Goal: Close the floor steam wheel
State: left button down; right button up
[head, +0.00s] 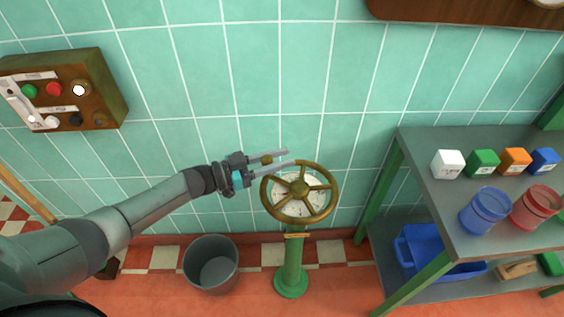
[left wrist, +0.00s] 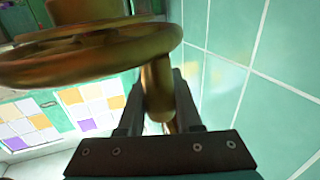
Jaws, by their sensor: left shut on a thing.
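The floor steam wheel (head: 300,188) is a brass, spoked handwheel on a green post (head: 291,265), with a pale dial face behind its spokes. My left gripper (head: 278,158) reaches it from the left, at the upper left of its rim. Its two fingers are shut on a brass handle of the wheel. In the left wrist view the wheel rim (left wrist: 90,58) fills the upper left, and the brass handle (left wrist: 157,92) stands between the fingers (left wrist: 158,105). My right gripper is not in view.
A grey bucket (head: 211,264) stands on the floor left of the post. A wooden control box (head: 97,85) with coloured buttons is on the tiled wall at left. A green-legged bench (head: 440,205) with coloured cubes, jars and a blue bin (head: 420,256) stands at right.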

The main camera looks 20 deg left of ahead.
pick_arm(q)
jog(key=shift+w+d, duration=0.1)
jog(key=shift+w, duration=0.1)
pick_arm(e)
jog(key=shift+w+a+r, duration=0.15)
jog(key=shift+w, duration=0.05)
pick_arm(q)
jog(key=shift+d, duration=0.1)
jog(key=c, duration=0.6)
grip_release()
jog(key=p+v, duration=0.1)
jog(key=v, duration=1.4)
jog(key=shift+p, duration=0.4)
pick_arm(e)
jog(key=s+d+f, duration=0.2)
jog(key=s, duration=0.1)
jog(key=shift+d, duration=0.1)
